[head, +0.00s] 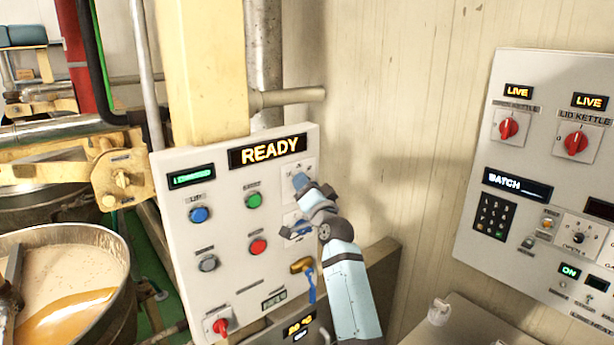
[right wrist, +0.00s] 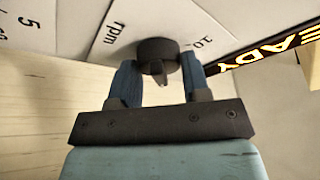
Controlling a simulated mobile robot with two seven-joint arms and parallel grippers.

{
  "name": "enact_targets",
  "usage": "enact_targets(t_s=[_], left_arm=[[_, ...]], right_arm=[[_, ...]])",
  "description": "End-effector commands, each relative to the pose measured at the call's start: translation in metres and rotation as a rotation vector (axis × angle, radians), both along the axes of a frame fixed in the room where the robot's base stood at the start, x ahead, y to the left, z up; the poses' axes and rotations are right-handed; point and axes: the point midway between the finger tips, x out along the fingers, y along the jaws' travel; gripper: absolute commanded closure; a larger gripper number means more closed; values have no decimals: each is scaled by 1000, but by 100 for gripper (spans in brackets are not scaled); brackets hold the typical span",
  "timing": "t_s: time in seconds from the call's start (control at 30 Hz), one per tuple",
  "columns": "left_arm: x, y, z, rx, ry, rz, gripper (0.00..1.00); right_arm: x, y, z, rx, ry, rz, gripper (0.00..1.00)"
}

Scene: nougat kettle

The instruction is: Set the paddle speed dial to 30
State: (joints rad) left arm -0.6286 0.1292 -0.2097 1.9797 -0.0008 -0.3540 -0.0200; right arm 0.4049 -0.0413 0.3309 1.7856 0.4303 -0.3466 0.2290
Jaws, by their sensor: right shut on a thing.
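The paddle speed dial (right wrist: 157,52) is a dark round knob in the right wrist view, on a white plate marked "rpm" and "10". Its pointer setting cannot be read. My right gripper (right wrist: 164,80) is shut on this knob, one blue finger on each side. In the head view my right gripper (head: 300,182) is at the upper right of the white control panel (head: 222,225), below the READY display (head: 268,150). It hides the knob there. My left gripper is not in view.
The panel also has a green button (head: 254,200), blue button (head: 198,214), red button (head: 258,246) and red switch (head: 220,326). A kettle (head: 60,237) stands at left. A second panel (head: 480,150) is on the right wall.

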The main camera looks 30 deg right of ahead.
Motion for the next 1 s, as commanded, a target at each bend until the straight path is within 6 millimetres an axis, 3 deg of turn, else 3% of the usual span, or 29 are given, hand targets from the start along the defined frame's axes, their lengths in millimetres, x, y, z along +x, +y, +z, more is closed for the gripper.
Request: enact_targets(t_s=[0.3,0.87,0.9,1.0], left_arm=[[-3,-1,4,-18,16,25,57],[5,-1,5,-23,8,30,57],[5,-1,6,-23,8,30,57],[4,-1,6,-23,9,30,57]], right_arm=[[0,1,1,132,9,0,80],[0,0,1,161,11,1,80],[0,0,1,160,11,0,52],[0,0,1,160,11,0,34]])
